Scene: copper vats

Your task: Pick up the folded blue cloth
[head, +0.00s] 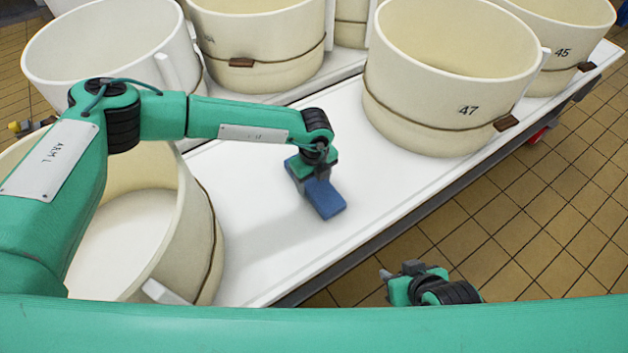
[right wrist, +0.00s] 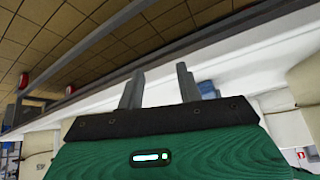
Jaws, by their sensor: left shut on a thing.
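The folded blue cloth (head: 326,200) is a small flat block over the white table (head: 270,240) in the head view. My left gripper (head: 309,181) reaches in from the left and is shut on the cloth, at its upper left part. I cannot tell whether the cloth touches the table top. My right gripper (head: 397,272) is off the table's front edge, low in the head view. In the right wrist view its two grey fingers (right wrist: 160,88) stand apart with nothing between them.
Large cream vats stand around the cloth: number 47 (head: 455,70) to the right, one (head: 205,250) at the left under my arm, and several behind. The table between them is clear. Brown tiled floor (head: 480,235) lies beyond the front edge.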

